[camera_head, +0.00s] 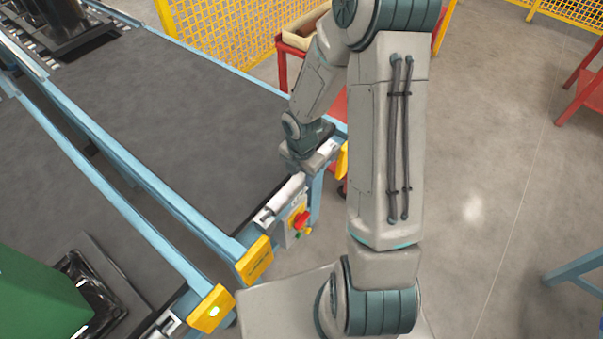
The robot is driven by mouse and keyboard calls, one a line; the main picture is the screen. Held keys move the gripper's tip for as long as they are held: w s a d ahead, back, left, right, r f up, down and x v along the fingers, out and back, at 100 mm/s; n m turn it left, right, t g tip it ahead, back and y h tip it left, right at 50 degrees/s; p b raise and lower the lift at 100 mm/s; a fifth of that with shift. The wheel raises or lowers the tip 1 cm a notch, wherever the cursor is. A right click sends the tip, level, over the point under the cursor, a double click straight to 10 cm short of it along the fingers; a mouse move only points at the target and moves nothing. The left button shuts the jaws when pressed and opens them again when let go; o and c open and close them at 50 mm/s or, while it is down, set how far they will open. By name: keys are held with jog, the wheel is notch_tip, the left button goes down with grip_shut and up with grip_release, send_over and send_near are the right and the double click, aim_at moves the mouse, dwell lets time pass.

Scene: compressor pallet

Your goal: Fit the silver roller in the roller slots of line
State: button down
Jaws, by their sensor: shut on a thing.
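The silver roller (284,197) is a light metal bar across the near end of the line (190,110), a dark belt between light blue rails. Its left end is near a small bracket (264,217) at the belt's corner. My gripper (299,168) is shut on the roller from above, right of its middle, and hides part of it. The roller slots are too small or covered to make out, so I cannot tell whether the ends are seated.
A control box with a red button (301,220) hangs just below the roller. Yellow end caps (255,261) tip the rails. A second belt with a green block (38,292) runs at left. Yellow mesh fencing (225,38) and a red stand (283,75) are behind; open floor (480,170) is at right.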

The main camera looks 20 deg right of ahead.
aim_at(302, 174)
jog(key=shift+f+b, duration=0.75)
jog(key=shift+f, duration=0.3)
jog(key=c, duration=0.8)
grip_release()
jog(key=shift+r, duration=0.1)
notch_tip(302, 174, up, 14)
jog(key=shift+d+f+p, duration=0.1)
jog(key=shift+p, duration=1.15)
jog(key=s+r+m+t, duration=0.1)
jog(key=s+r+m, duration=0.4)
jog(key=m, duration=0.3)
jog(key=s+r+m+t, duration=0.1)
jog(key=s+r+m, duration=0.3)
jog(key=m, duration=0.4)
jog(key=s+r+m+t, duration=0.1)
jog(key=s+r+m, duration=0.4)
jog(key=m, duration=0.4)
jog(key=shift+s+a+r, duration=0.25)
jog(key=shift+s+r, duration=0.05)
jog(key=shift+r, duration=0.05)
